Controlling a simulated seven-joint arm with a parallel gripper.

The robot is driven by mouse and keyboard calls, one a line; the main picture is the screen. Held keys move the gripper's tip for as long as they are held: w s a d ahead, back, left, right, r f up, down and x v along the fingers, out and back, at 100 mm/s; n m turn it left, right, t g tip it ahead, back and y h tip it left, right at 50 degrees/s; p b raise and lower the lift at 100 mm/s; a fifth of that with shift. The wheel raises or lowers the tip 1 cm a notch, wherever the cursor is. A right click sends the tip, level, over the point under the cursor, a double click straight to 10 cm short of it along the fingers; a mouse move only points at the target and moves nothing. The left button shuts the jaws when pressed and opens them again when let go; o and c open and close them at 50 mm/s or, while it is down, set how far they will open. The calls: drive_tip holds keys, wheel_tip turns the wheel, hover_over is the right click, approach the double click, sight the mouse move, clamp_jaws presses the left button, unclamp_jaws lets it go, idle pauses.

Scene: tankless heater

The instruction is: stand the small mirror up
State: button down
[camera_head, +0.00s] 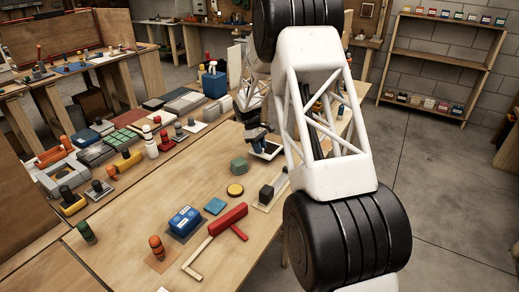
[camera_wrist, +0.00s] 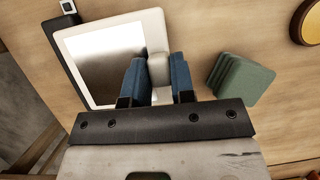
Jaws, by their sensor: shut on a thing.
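The small mirror (camera_wrist: 98,50) has a pale cream square frame around a grey reflective face. It lies face up, or nearly so, on the wooden table; I cannot tell any slight tilt. A rounded cream tab (camera_wrist: 159,70) sits at its right edge. My gripper (camera_wrist: 157,75) has its two blue fingers on either side of this tab and is shut on it. In the head view the mirror (camera_head: 267,152) shows just below my gripper (camera_head: 256,136), partly hidden by my arm. A dark flat piece (camera_wrist: 62,40) shows past the mirror's left and upper edges.
A stack of green squares (camera_wrist: 240,78) is close right of the fingers, also seen in the head view (camera_head: 239,166). A round yellow disc (camera_head: 235,190) and a black block on a pale base (camera_head: 267,192) lie nearer. A red tool (camera_head: 228,219) lies in front. Crowded rows fill the left.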

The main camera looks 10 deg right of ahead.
drive_tip(key=shift+w+d+r+g+y, duration=0.25)
drive_tip(key=shift+r+g+y, duration=0.2)
drive_tip(key=shift+r, duration=0.1)
drive_tip(key=shift+w+d+r+g+y, duration=0.2)
drive_tip(key=shift+d+r+g+y, duration=0.05)
drive_tip(key=shift+r+g+y, duration=0.25)
drive_tip(key=w+d+r+g+y, duration=0.1)
drive_tip(key=w+d+r+n+g+y, duration=0.1)
drive_tip(key=r+g, duration=0.1)
drive_tip(key=shift+w+d+y, duration=0.15)
drive_tip(key=shift+y, duration=0.1)
drive_tip(key=shift+w+d+r+n+g+y, duration=0.5)
drive_tip(key=shift+w+d+r+g+y, duration=0.2)
drive_tip(key=shift+w+d+g+y, duration=0.3)
drive_tip(key=shift+s+a, duration=0.1)
drive_tip(key=c, duration=1)
unclamp_jaws()
drive_tip(key=shift+o, duration=0.2)
drive_tip(key=shift+r, duration=0.1)
